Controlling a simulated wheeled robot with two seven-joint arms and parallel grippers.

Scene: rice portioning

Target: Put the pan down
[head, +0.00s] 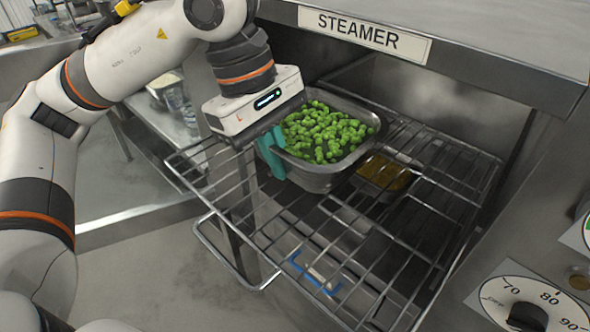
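The pan (315,173) is a grey metal container filled with green vegetable pieces (322,131). It is at the steamer's wire rack (424,165), near the rack's left side; I cannot tell whether it rests on the wires or hangs just above them. My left gripper (272,152) has teal fingers at the pan's left rim and seems closed around that rim, though the hand hides part of the contact. My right gripper is not in view.
The steamer opening (440,95) is behind the rack, under a panel with a STEAMER label (365,34). A second container with brownish contents (384,172) shows below the rack wires. A dial (530,305) is at lower right. The rack's right and front parts are bare.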

